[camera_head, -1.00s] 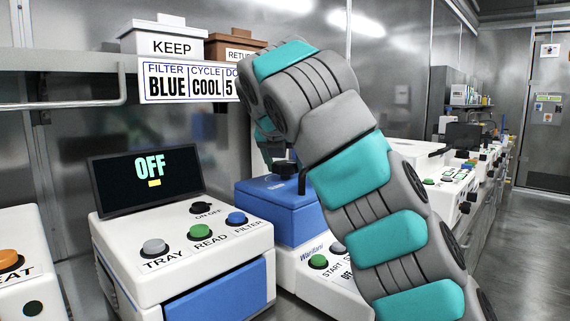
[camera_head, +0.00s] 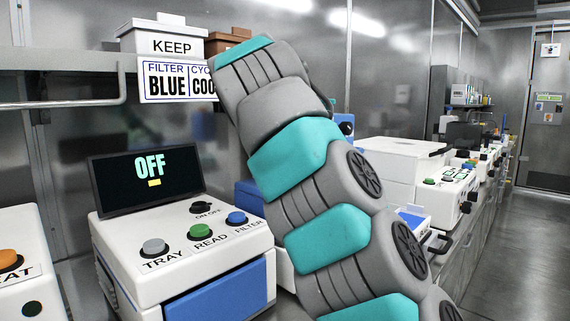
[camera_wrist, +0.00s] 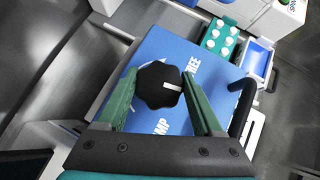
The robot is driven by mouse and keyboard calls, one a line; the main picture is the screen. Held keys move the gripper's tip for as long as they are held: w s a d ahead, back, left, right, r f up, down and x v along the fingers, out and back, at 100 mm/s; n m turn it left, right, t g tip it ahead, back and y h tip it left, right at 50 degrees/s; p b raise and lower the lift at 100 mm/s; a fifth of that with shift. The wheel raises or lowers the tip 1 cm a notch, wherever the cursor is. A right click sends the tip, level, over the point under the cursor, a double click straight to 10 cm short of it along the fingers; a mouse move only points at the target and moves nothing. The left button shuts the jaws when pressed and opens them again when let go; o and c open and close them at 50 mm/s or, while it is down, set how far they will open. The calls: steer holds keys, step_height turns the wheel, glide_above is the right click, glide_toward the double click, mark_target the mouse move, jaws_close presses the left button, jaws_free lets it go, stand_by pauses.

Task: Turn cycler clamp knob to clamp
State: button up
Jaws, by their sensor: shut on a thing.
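The black lobed clamp knob (camera_wrist: 157,92) sits on the blue cycler lid (camera_wrist: 205,98) in the wrist view. Its white mark points right in the picture. Part of a label ending in "EE" lies to the upper right of the knob, and "MP" shows below it. My gripper (camera_wrist: 159,76) is shut on the knob, with one green finger on each side. In the head view my arm covers the gripper, the knob and most of the cycler; only a blue strip of the cycler (camera_head: 248,198) shows left of the arm.
A black lid handle (camera_wrist: 241,108) stands close to the right finger. A teal rack with white caps (camera_wrist: 221,38) lies beyond the lid. In the head view, a reader with an "OFF" screen (camera_head: 150,172) stands left, below a shelf (camera_head: 60,62) with boxes.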

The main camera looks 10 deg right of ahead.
steer(key=shift+r+m+g+h, duration=0.15)
steer(key=shift+m+g+h, duration=0.2)
steer(key=shift+m, duration=0.25)
stand_by(0.3)
steer(key=o, duration=1.4)
steer(key=shift+c, duration=0.2)
steer(key=shift+s+d+r+n, duration=0.1)
steer(key=shift+s+d+n, duration=0.1)
steer(key=shift+n, duration=0.2)
steer(key=shift+w+a+n+t+y, duration=0.1)
steer(key=shift+n+t+y, duration=0.2)
steer(key=shift+t+y, duration=0.15)
steer(key=shift+w+a+f+n+y, duration=0.2)
steer(key=shift+w+f+n+y, duration=0.1)
steer(key=shift+n, duration=0.1)
steer(key=shift+s, duration=0.1)
steer(key=shift+n, duration=0.3)
